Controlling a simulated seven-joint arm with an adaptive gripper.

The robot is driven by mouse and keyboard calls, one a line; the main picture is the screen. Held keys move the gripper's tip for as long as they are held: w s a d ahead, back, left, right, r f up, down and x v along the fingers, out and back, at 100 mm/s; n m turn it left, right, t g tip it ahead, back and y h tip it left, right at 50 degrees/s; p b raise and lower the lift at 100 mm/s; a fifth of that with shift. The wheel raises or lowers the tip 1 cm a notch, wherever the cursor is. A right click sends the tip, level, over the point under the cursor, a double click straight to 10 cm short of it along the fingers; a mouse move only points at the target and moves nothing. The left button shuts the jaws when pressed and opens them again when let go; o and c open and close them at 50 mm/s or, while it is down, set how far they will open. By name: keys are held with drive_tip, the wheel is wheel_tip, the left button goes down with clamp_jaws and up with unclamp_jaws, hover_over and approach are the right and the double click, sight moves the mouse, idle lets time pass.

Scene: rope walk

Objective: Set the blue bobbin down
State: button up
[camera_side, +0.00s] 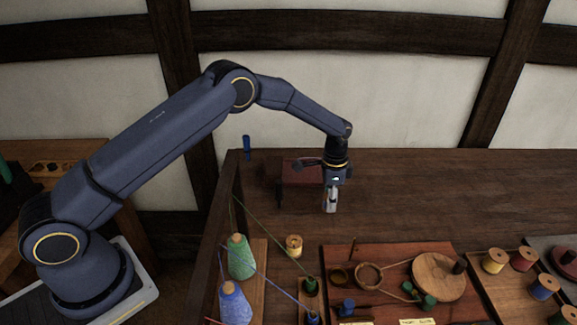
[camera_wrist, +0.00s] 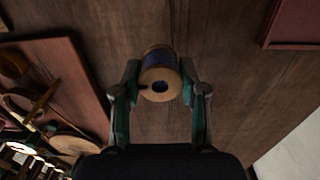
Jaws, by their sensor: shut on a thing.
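In the wrist view, a bobbin with dark blue thread and pale wooden ends (camera_wrist: 160,80) sits between the fingertips of my gripper (camera_wrist: 160,92). One round end with its dark hole faces the camera. My gripper is shut on it. In the side view, my gripper (camera_side: 331,207) points down over the bare table behind the red-brown board. The held bobbin is mostly hidden there by the fingers, and I cannot tell whether it touches the table. Another blue bobbin (camera_side: 544,288) stands at the right among other bobbins.
A dark red box (camera_side: 300,171) lies behind my gripper. The red-brown board (camera_side: 335,255) carries a wooden disc (camera_side: 438,277) and a ring (camera_side: 368,276). The table right of my gripper is clear.

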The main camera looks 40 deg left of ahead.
drive_tip(key=shift+f, duration=1.75)
drive_tip(key=shift+f, duration=0.15)
drive_tip(key=o, duration=1)
